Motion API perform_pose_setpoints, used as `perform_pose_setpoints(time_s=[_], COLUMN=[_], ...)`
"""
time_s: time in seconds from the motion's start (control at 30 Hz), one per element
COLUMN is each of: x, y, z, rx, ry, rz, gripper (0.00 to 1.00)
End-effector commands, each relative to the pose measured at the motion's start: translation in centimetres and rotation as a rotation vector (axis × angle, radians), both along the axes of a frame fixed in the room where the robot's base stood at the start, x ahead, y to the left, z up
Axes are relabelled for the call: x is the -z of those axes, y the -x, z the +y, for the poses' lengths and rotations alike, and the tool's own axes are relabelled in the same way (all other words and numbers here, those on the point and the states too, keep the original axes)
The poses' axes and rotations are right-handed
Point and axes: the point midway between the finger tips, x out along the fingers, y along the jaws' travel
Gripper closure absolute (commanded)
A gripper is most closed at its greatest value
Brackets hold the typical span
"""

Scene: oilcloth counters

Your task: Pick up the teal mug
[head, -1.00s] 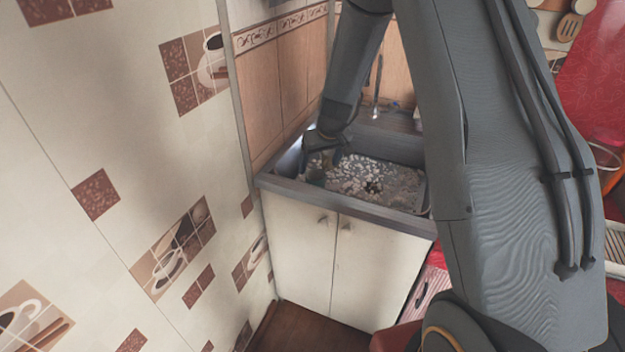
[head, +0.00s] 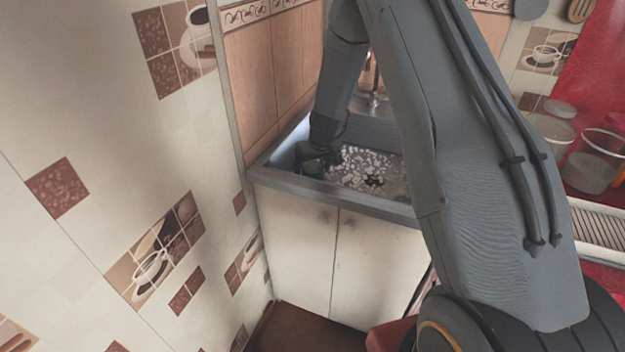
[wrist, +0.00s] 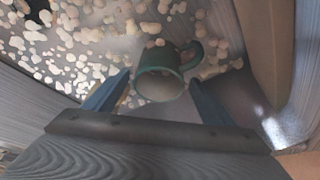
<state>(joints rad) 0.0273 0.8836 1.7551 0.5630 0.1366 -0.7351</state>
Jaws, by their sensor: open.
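The teal mug (wrist: 162,62) is in the sink, seen in the wrist view just ahead of my gripper. Its round mouth faces toward the camera and its handle points to the upper right. My gripper (wrist: 159,79) is open, with one blue finger on the left of the mug's near rim and one on the right. I cannot tell whether either finger touches the mug. In the head view my gripper (head: 318,158) is down inside the left part of the sink, and I cannot clearly make out the mug there.
The sink (head: 330,197) has raised metal walls close around my gripper. Pale pebble-like pieces (head: 365,165) cover its bottom. A faucet (head: 374,85) stands behind. A tiled wall is at the left. Glass containers (head: 592,160) stand on the right counter.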

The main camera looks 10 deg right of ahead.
Motion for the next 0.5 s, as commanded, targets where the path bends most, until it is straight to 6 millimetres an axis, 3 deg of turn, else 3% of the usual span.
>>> perform_pose_setpoints(time_s=[0.27, 0.5], x=[3.2, 3.8], y=[-0.9, -1.3], z=[-0.1, 0.0], rx=[0.000, 0.000], ry=[0.000, 0.000], rz=[0.002, 0.000], gripper=[0.23, 0.23])
